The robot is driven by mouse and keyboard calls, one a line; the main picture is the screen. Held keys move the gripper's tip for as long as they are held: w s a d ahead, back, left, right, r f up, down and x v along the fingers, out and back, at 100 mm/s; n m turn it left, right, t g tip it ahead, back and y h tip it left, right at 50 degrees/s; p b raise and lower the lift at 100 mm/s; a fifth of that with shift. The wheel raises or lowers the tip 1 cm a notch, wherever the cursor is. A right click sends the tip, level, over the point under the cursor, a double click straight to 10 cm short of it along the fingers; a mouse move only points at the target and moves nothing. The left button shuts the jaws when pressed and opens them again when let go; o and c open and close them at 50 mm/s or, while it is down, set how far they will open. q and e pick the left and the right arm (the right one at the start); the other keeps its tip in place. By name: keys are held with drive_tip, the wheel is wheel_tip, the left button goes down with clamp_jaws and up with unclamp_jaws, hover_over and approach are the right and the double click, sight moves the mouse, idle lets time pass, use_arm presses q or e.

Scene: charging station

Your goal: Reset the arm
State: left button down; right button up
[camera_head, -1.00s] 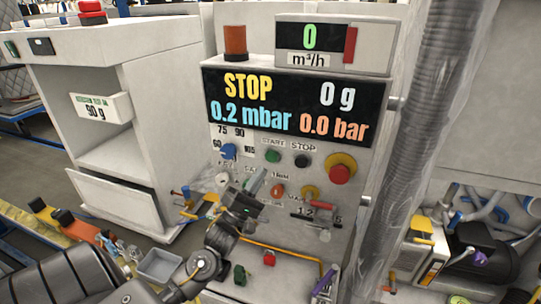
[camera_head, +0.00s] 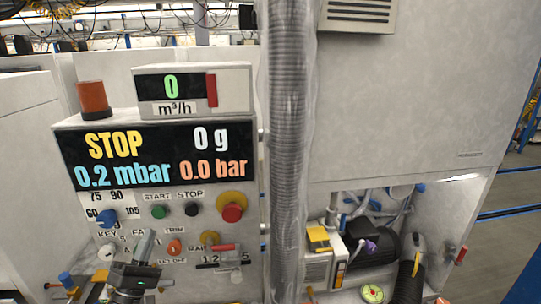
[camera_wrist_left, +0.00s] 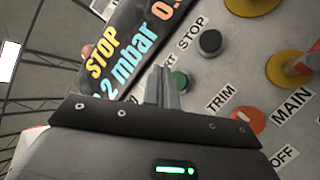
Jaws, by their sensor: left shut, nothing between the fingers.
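My left gripper (camera_head: 146,243) comes in at the bottom left of the head view, in front of the lower part of the control panel (camera_head: 150,195). Its fingers are shut and empty. In the left wrist view the closed fingers (camera_wrist_left: 163,90) point up toward the panel, near the green START button (camera_wrist_left: 179,81) and overlapping part of its label. I cannot tell whether they touch the panel. The panel display (camera_head: 160,155) reads STOP, 0 g, 0.2 mbar and 0.0 bar. My right gripper is in neither view.
Around my left gripper are a blue selector knob (camera_head: 107,217), a black STOP button (camera_head: 192,209), a red mushroom button (camera_head: 232,212) and an orange button (camera_head: 174,246). A ribbed grey hose (camera_head: 288,150) runs down beside the panel. Machinery (camera_head: 365,255) sits in a recess at right.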

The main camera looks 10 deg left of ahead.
use_arm(q)
drive_tip(key=s+d+f+m+g+y, duration=0.1)
drive_tip(key=s+d+f+m+g, duration=0.2)
drive_tip(key=f, duration=0.4)
drive_tip(key=s+d+f+m+g, duration=0.1)
drive_tip(key=d+f+m+g, duration=0.25)
drive_tip(key=f+g, duration=0.25)
drive_tip(key=s+d+f+m+g+y, duration=0.1)
drive_tip(key=s+d+f+m+g, duration=0.2)
drive_tip(key=f, duration=0.4)
drive_tip(key=s+d+f+m+g, duration=0.3)
drive_tip(key=s+m+g, duration=0.25)
drive_tip(key=s, duration=0.35)
drive_tip(key=s+d+f+m+g, duration=0.2)
drive_tip(key=s+f+m+g, duration=0.3)
drive_tip(key=s, duration=0.4)
wheel_tip(320, 180, down, 28)
drive_tip(key=m+g+b, duration=0.1)
drive_tip(key=m+b, duration=0.1)
drive_tip(key=b, duration=0.2)
drive_tip(key=s+a+f+g+b, duration=0.1)
drive_tip(key=s+a+f+b, duration=0.2)
drive_tip(key=s+f, duration=1.4)
wheel_tip(320, 180, down, 3)
drive_tip(key=shift+s+r+h, duration=0.1)
drive_tip(key=shift+s+h, duration=0.2)
